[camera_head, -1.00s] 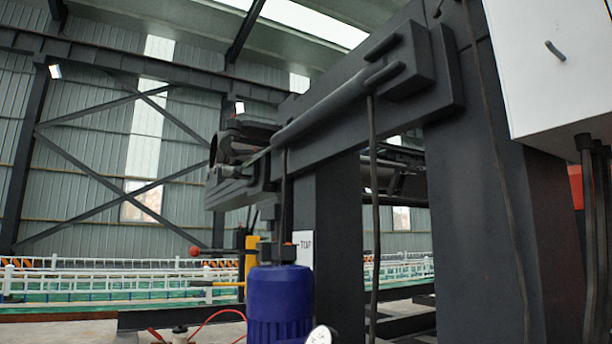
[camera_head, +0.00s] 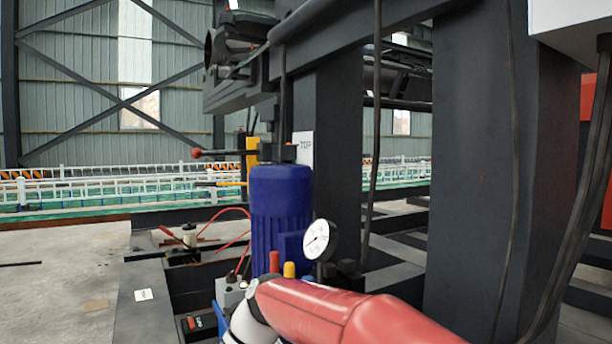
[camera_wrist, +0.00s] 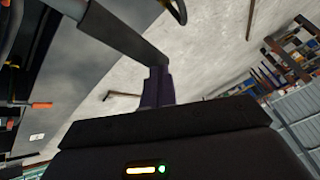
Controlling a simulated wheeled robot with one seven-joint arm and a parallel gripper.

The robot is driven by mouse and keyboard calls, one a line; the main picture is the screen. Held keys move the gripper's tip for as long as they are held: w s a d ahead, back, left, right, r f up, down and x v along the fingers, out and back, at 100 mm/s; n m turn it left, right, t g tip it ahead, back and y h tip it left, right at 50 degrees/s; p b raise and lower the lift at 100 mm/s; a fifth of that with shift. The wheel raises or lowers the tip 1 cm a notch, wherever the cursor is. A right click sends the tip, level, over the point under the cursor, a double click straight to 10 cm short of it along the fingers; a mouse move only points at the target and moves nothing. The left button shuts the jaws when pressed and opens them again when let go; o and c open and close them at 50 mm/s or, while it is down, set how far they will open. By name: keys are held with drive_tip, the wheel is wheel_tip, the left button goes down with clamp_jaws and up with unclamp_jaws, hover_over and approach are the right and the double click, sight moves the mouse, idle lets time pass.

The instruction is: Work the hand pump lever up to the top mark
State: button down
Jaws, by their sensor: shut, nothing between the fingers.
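A black lever with a red ball knob (camera_head: 197,153) points left, about level, beside the white TOP label (camera_head: 306,146) behind the blue motor. Lower left, a small pump-like fitting (camera_head: 190,236) has a red-tipped handle (camera_head: 169,232); I cannot tell for certain which of the two is the hand pump lever. In the wrist view, a red-orange grip (camera_wrist: 40,105) shows at the left, apart from my gripper. My gripper (camera_wrist: 157,86) is shut and empty over bare floor. In the head view its fingers are hidden.
The blue motor (camera_head: 281,215) and a pressure gauge (camera_head: 319,240) stand close to my arm. Red hoses run left of the motor. A dark upright frame (camera_head: 475,180) blocks the right. Open concrete floor (camera_head: 60,275) lies at the left.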

drive_tip(key=s+a+r+p+v, duration=0.1)
drive_tip(key=a+r+p+v, duration=0.1)
drive_tip(key=p+v, duration=0.9)
drive_tip(key=v, duration=0.3)
drive_tip(key=shift+r, duration=0.55)
drive_tip(key=shift+s, duration=0.1)
idle(0.6)
drive_tip(key=s+d+f+m+t+h, duration=0.3)
drive_tip(key=s+d+m, duration=0.5)
drive_tip(key=d, duration=0.3)
drive_tip(key=s+d+f+m+t+h, duration=0.3)
drive_tip(key=s+d+m, duration=0.5)
drive_tip(key=d, duration=0.3)
drive_tip(key=f+m+t, duration=0.1)
drive_tip(key=t, duration=0.1)
drive_tip(key=shift+d+f+t, duration=0.2)
drive_tip(key=shift+d+t, duration=0.15)
drive_tip(key=shift+t, duration=0.05)
